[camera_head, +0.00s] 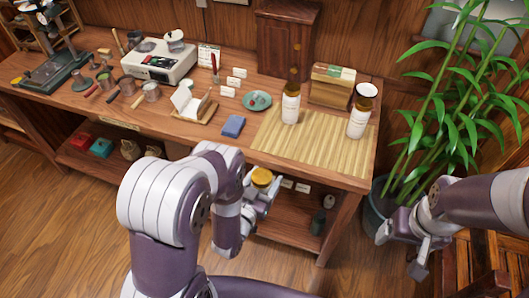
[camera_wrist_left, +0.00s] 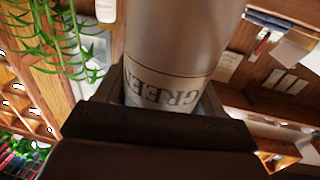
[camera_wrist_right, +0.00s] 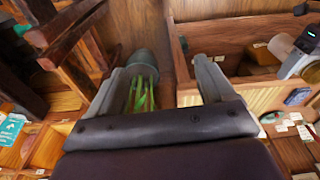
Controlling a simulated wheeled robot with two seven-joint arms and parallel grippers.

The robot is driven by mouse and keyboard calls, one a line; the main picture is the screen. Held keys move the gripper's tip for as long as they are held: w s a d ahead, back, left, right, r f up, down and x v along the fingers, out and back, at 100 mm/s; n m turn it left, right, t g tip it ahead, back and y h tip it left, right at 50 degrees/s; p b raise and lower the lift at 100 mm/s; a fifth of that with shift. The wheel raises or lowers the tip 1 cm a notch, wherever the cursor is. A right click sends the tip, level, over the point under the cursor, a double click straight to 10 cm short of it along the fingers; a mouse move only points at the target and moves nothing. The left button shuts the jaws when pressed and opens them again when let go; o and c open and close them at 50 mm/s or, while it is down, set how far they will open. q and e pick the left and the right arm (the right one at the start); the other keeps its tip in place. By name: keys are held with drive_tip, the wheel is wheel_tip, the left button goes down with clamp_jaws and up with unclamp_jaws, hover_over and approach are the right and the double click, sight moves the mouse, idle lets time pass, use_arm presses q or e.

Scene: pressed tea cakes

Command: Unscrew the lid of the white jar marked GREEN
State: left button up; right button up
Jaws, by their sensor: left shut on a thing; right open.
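The white jar marked GREEN (camera_wrist_left: 175,75) fills the middle of the left wrist view, its lettering upside down there. My left gripper (camera_head: 262,194) is shut around the jar body and holds it in the air in front of the table. The yellow-gold lid (camera_head: 262,176) is on top of the jar in the head view; the gripper and arm hide most of the jar body there. The lid does not show in the left wrist view. My right gripper (camera_head: 410,252) is open and empty, low at the right and well apart from the jar.
The wooden table (camera_head: 337,179) stands behind the left gripper, with a bamboo mat (camera_head: 270,143), two bottles and a blue box (camera_head: 233,125) on it. A potted bamboo plant (camera_head: 445,100) is at the right, close to my right arm. Open floor lies between the two grippers.

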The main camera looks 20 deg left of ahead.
use_arm(q)
drive_tip(key=s+d+m+g+h, duration=0.1)
drive_tip(key=d+m+g+h, duration=0.2)
drive_tip(key=d, duration=0.7)
drive_tip(key=m+h, duration=0.2)
drive_tip(key=h, duration=0.2)
drive_tip(key=shift+s+d+m+g+h, duration=0.2)
drive_tip(key=shift+d+m+g+h, duration=0.3)
drive_tip(key=shift+d+h, duration=0.2)
clamp_jaws()
use_arm(e)
drive_tip(key=shift+s+a+f+n, duration=0.2)
drive_tip(key=shift+a+f+n, duration=0.1)
drive_tip(key=shift+a, duration=0.25)
drive_tip(key=shift+c, duration=0.4)
drive_tip(key=w+a+g, duration=0.1)
drive_tip(key=w+a, duration=0.5)
drive_tip(key=a, duration=0.6)
drive_tip(key=w+a, duration=0.7)
drive_tip(key=a, duration=0.5)
use_arm(q)
drive_tip(key=shift+w+r, duration=0.1)
drive_tip(key=shift+r, duration=0.1)
use_arm(e)
wheel_tip(320, 180, down, 7)
drive_tip(key=m, duration=0.1)
drive_tip(key=shift+s+d+f, duration=0.15)
drive_tip(key=shift+s+d, duration=0.1)
drive_tip(key=shift+s, duration=0.1)
